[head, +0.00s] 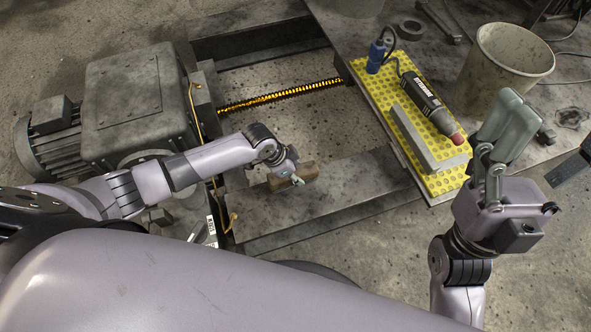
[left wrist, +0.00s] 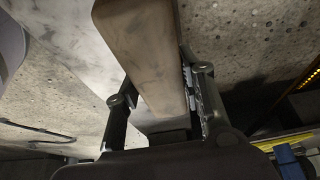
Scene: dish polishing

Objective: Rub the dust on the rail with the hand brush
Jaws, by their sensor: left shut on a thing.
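My left gripper (head: 288,177) is shut on the brown wooden hand brush (head: 307,175), which is over or at the grey metal rail (head: 345,192) on the near side of the machine frame. I cannot tell whether the brush touches the rail. In the left wrist view the brush (left wrist: 140,50) lies between the two fingers, with the pale, streaked rail (left wrist: 70,40) beside and below it. The bristles are hidden. Dark smudges mark the rail; dust is hard to make out. My right gripper (head: 517,115) is raised at the right, with no object visible in it.
A large grey motor (head: 135,95) stands left of the frame, and an orange-lit threaded screw (head: 280,96) crosses its middle. At the right, a yellow perforated mat (head: 378,90) holds a power tool (head: 425,100) and a metal bar (head: 410,138). A bucket (head: 507,62) stands beside it.

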